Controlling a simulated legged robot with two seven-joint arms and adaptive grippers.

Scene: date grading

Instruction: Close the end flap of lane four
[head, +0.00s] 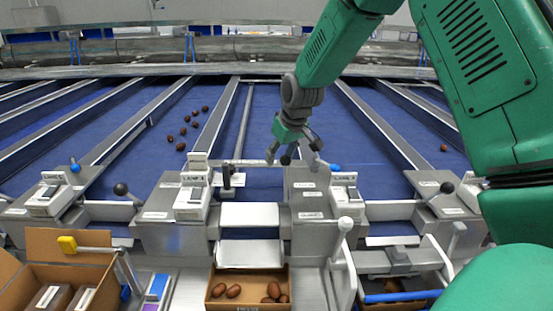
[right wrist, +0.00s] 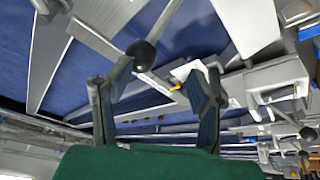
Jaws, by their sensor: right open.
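My right gripper (head: 294,156) is open over the middle lane's front end. Its fingers sit around or just above a black ball knob (head: 286,159); I cannot tell whether they touch it. In the right wrist view the open fingers (right wrist: 160,92) stand apart, with the black knob (right wrist: 140,52) beyond and between them. Below, white sloping plates (head: 250,215) lead from this lane down to a carton (head: 248,304) holding several brown dates. The lane numbers are too small to read surely. My left gripper is not in view.
Neighbouring lanes have their own black knobs (head: 120,189) (head: 447,187). Dates (head: 181,146) lie on the blue belt to the left. A white-topped post (head: 345,224) stands right of the carton. An open cardboard box (head: 75,250) is at front left.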

